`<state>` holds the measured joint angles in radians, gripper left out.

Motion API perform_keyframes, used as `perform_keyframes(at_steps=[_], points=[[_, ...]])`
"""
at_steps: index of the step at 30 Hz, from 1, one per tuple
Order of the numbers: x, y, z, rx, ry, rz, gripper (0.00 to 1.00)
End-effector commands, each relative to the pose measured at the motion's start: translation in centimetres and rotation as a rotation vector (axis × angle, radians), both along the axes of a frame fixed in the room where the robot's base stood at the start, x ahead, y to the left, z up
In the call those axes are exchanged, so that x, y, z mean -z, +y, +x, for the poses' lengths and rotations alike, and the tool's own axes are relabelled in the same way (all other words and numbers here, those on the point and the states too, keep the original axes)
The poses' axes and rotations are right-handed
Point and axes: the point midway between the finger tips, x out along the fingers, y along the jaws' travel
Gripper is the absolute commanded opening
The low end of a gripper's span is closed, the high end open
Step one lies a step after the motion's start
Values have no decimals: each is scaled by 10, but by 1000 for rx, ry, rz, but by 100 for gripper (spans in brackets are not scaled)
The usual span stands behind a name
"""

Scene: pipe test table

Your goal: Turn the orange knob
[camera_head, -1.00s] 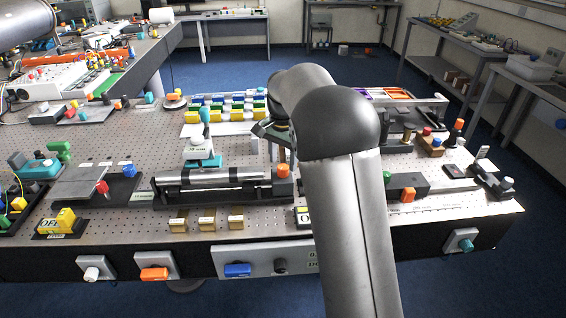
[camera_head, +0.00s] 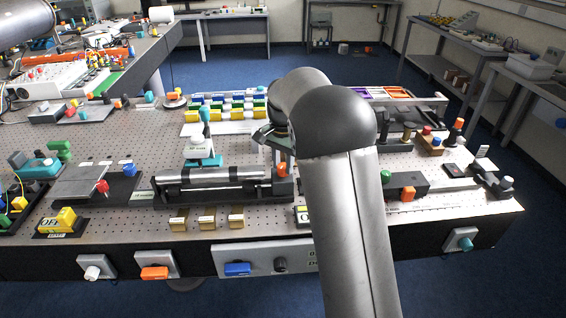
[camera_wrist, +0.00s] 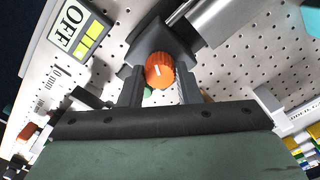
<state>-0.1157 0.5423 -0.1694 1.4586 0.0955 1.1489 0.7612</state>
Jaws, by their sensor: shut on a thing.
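The orange knob (camera_wrist: 160,70) is round and ridged, with a white mark on its face. It sits on a dark mount at the end of the silver pipe fixture. In the head view the knob (camera_head: 283,169) shows at the right end of the pipe (camera_head: 210,175). My gripper (camera_wrist: 160,78) is shut on the knob, with one finger on each side of it. In the head view my arm comes in from the front, and its forearm hides part of the gripper and the table behind it.
A yellow OFF block (camera_wrist: 78,32) stands close to the knob in the wrist view. Brass blocks (camera_head: 207,218) sit in front of the pipe fixture. The table's front panel has other knobs, including an orange one (camera_head: 154,272). A teal-based device (camera_head: 203,150) stands behind the pipe.

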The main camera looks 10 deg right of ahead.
Motion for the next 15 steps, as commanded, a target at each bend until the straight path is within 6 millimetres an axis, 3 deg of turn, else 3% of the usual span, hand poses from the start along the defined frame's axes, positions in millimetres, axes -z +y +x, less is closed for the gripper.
perform_keyframes(at_steps=[15], points=[[-1, 0, 0, -358, -1, 1, 8]])
